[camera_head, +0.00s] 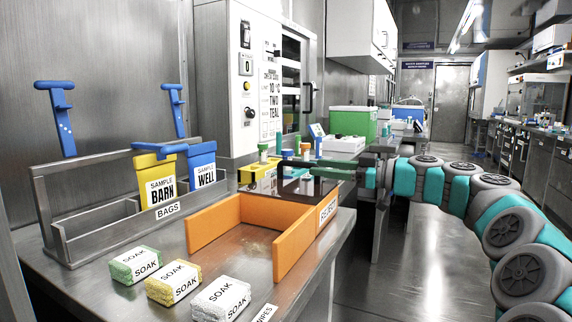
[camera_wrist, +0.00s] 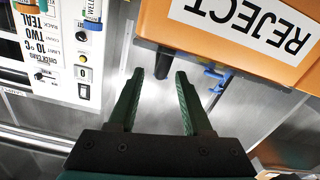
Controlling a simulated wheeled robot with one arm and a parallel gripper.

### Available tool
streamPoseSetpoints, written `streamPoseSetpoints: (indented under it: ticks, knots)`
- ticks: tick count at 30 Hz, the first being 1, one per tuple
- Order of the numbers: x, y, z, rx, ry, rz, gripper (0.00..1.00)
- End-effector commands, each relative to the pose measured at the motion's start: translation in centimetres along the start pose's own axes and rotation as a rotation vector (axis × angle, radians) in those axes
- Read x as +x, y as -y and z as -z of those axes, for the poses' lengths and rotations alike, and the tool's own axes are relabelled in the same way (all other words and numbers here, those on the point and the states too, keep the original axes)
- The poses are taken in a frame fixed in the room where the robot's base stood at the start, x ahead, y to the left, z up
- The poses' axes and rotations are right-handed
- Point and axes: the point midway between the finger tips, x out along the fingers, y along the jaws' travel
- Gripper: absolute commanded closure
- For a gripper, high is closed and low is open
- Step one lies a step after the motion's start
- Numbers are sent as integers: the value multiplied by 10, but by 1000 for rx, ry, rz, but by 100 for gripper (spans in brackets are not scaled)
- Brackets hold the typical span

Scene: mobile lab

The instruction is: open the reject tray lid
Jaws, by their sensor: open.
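The orange reject tray (camera_head: 297,246) stands on the steel bench, its label on the right wall. It also shows in the wrist view, with a white REJECT label upside down (camera_wrist: 240,22). A dark see-through panel (camera_head: 296,187), apparently the lid, stands raised at the tray's far end; its exact angle is unclear. My gripper (camera_head: 318,172) reaches in from the right at this panel, overlapping it in the head view. In the wrist view its green fingers (camera_wrist: 159,73) are apart with nothing held. A small dark tab (camera_wrist: 163,62) shows just beyond them below the orange wall.
Sponges (camera_head: 174,282) lie in front of the tray. A bag rack (camera_head: 110,225) with yellow (camera_head: 158,185) and blue (camera_head: 203,170) bags is at left. A white cabinet (camera_head: 255,80) and green box (camera_head: 352,122) stand behind. The floor at right is clear.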

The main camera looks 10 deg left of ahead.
Motion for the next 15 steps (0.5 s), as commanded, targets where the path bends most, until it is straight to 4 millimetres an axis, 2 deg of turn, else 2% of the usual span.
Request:
streamPoseSetpoints:
  ticks: [9, 15]
  knots:
    - [47, 0, 2, 1, 1, 1, 50]
    - [68, 1, 1, 0, 0, 2, 50]
